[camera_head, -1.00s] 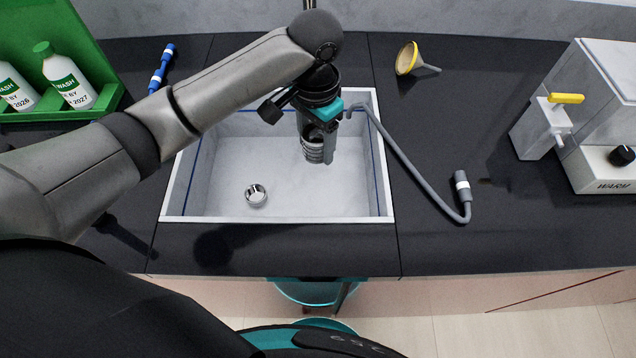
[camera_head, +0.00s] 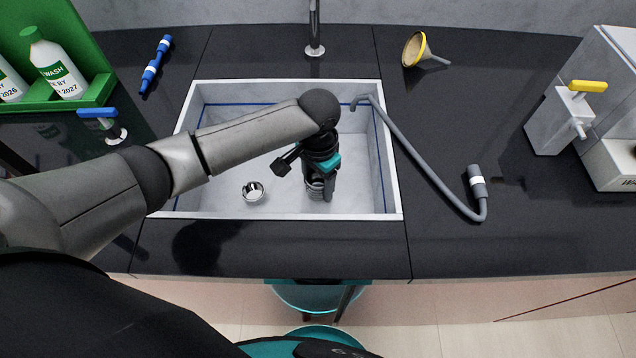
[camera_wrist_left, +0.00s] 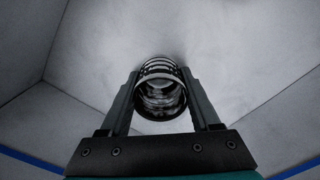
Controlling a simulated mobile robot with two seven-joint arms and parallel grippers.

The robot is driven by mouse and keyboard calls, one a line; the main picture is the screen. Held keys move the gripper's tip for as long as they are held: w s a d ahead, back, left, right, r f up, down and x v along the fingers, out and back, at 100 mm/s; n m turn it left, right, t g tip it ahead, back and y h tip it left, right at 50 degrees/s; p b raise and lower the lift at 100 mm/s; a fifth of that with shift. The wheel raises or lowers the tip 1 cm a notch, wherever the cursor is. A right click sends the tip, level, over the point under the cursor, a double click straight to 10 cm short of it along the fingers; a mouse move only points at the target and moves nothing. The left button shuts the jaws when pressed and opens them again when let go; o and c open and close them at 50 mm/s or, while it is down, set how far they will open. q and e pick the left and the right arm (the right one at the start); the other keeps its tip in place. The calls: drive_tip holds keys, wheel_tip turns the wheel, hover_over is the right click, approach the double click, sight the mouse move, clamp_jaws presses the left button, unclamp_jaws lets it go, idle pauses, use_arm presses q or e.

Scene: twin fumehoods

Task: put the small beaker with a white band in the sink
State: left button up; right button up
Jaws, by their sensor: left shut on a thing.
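The light grey sink (camera_head: 290,215) is set in the black worktop. My left gripper (camera_head: 321,192) points down inside the sink, right of its middle. It is shut on a small clear beaker (camera_head: 315,188), which also shows between both fingers in the left wrist view (camera_wrist_left: 160,95). Ringed lines show on the beaker; I cannot clearly pick out a white band. The beaker is low in the sink, but I cannot tell whether its base touches the floor. The gripper hides part of it in the head view. My right gripper is not in view.
A round silver drain fitting (camera_head: 253,190) is left of the gripper in the sink. A grey hose (camera_head: 425,168) curves over the right rim. A tap (camera_head: 315,35) stands behind the sink. A funnel (camera_head: 414,50) lies at the back right. Bottles (camera_head: 58,68) stand left in a green holder.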

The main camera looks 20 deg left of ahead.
use_arm(q)
drive_tip(key=o, duration=1.4)
drive_tip(key=shift+c, duration=0.2)
wheel_tip(320, 180, up, 12)
drive_tip(key=p, duration=0.4)
drive_tip(key=shift+r, duration=0.1)
